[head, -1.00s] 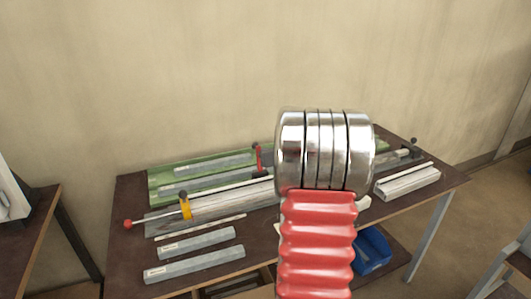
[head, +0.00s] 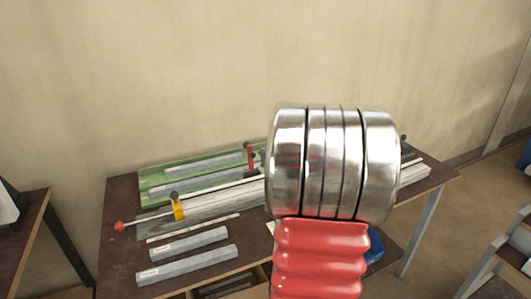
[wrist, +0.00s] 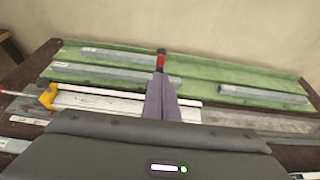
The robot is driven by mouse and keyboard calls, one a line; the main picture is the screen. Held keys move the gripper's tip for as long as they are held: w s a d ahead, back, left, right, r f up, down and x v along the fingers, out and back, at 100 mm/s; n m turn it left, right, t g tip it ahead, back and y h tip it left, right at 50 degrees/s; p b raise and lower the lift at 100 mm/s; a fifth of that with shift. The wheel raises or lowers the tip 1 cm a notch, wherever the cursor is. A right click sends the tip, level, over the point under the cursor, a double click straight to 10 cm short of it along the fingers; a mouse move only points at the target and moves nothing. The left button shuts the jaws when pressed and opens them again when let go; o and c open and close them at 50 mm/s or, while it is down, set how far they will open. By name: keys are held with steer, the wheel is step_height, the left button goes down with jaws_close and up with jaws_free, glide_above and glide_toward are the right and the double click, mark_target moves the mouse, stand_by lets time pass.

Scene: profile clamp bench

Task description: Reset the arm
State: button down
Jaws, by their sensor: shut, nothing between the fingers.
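The clamp bench (head: 118,245) has a dark brown top. A long grey clamp rail (head: 225,205) lies on it, with a yellow clamp (head: 179,208) and a red-knobbed lever (head: 119,227) at its left end.
The green tray (head: 150,178) at the back holds grey profiles (head: 205,160). Two loose grey profiles (head: 188,264) lie at the front left. A blue bin (head: 375,246) is under the right side. Another table (head: 22,215) stands left. A wall rises behind the bench.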

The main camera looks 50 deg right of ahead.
stand_by(0.4)
steer(key=s+d+f+m+g+h, duration=0.1)
steer(key=s+d+f+m+g, duration=0.15)
steer(key=m, duration=0.35)
steer(key=s+d+f+m+g+h, duration=0.1)
steer(key=s+f+m+g, duration=0.1)
steer(key=s+m, duration=0.3)
steer(key=s+a+f+m+g, duration=0.1)
steer(key=s+a+m+g, duration=0.4)
steer(key=m, duration=0.7)
steer(key=s+a+r+m+t+y, duration=0.1)
steer(key=a+m+y, duration=0.1)
steer(key=a, duration=1.4)
steer(key=s+a+r+m+t+y, duration=0.1)
steer(key=s+a+r+m+y, duration=0.1)
steer(key=a, duration=1.3)
steer(key=s+a+r+m+t+y, duration=0.1)
steer(key=s+a+r+m+y, duration=0.1)
steer(key=a, duration=1.4)
steer(key=shift+a+m+y, duration=0.3)
steer(key=shift+m+y, duration=0.6)
